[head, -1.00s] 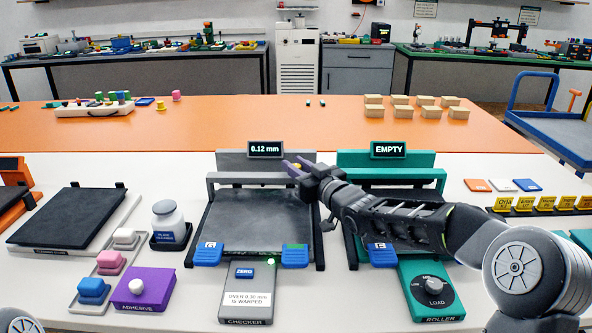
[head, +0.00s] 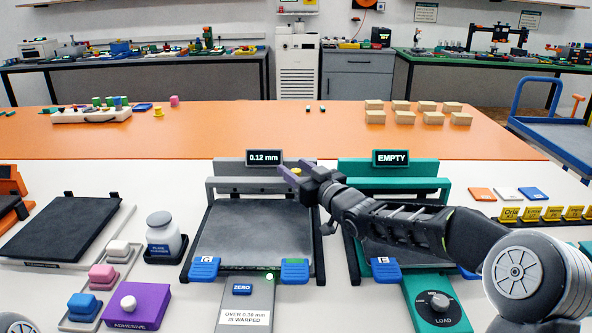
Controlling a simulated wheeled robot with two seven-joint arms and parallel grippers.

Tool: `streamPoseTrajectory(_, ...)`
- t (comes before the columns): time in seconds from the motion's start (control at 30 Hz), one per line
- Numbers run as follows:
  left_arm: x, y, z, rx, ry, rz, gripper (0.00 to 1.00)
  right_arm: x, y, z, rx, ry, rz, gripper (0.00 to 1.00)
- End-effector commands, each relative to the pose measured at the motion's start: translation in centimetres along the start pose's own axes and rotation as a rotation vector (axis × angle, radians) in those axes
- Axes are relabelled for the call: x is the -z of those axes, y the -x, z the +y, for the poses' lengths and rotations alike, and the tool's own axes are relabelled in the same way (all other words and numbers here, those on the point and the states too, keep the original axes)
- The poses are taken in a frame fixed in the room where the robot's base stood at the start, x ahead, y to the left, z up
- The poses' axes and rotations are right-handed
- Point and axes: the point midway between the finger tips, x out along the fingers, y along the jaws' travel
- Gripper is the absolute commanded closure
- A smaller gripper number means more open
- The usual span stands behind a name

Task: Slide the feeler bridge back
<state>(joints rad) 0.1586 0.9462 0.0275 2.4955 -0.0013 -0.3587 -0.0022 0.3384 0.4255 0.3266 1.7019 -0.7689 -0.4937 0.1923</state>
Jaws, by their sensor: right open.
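The feeler bridge (head: 245,183) is a grey bar across the back of the checker, in front of the upright panel. The checker's dark plate (head: 240,232) lies empty in front of the bridge. The display (head: 265,158) behind it reads 0.12 mm. My right gripper (head: 293,173) is open at the bridge's right end, with its purple fingertips pointing left. A small yellow part (head: 296,170) shows by the fingertips. I cannot tell whether the fingers touch the bridge. The gripper and forearm hide the bridge's right end. My left gripper is not in view.
A white jar (head: 164,233) and purple adhesive block (head: 136,306) stand left. The orange table (head: 260,135) lies behind.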

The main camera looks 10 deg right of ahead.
Motion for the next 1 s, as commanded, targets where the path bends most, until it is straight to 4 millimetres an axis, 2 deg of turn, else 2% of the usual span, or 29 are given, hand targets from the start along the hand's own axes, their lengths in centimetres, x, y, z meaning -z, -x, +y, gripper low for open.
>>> streamPoseTrajectory(0.27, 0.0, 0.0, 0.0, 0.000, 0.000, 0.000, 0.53, 0.0, 0.8, 0.0, 0.000, 0.001, -0.001, 0.53)
streamPoseTrajectory(0.7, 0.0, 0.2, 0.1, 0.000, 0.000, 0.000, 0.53, 0.1, 7.2, 0.1, 0.000, 0.002, 0.000, 0.53)
streamPoseTrajectory(1.0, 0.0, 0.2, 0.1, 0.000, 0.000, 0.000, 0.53, 0.0, 7.8, 0.0, 0.000, 0.000, 0.000, 0.53)
